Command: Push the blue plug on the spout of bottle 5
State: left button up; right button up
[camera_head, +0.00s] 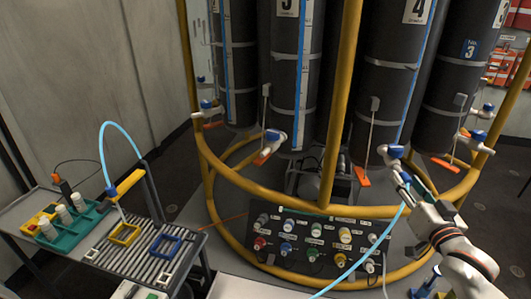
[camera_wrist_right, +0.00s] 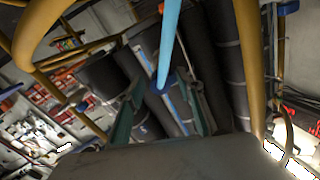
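Bottle 5 (camera_head: 283,75) is a tall black cylinder left of bottle 4 (camera_head: 387,85); its number is cut off by the picture's top. Its spout (camera_head: 275,145) has a blue knob and an orange lever. My right gripper (camera_head: 404,182) is just below the spout of bottle 4 (camera_head: 392,153), to the right of bottle 5's spout. A light blue hose (camera_head: 370,255) runs up to it. In the right wrist view, the hose (camera_wrist_right: 169,40) ends at a dark blue plug (camera_wrist_right: 164,86) between the fingers, which seem shut on it. My left gripper is out of view.
A yellow tube frame (camera_head: 340,90) surrounds the bottles, with an upright between bottles 5 and 4. A panel of coloured fittings (camera_head: 315,245) stands low in front. A ribbed bench (camera_head: 130,250) with another hose arc is at left.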

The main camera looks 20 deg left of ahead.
aim_at(408, 184)
jog(key=shift+p, duration=0.95)
dwell(0.9)
grip_shut()
jog(key=shift+s, duration=0.15)
jog(key=shift+p+v, duration=1.05)
jog(key=shift+v, duration=0.2)
jog(key=shift+p+v, duration=1.05)
jog(key=shift+v, duration=0.6)
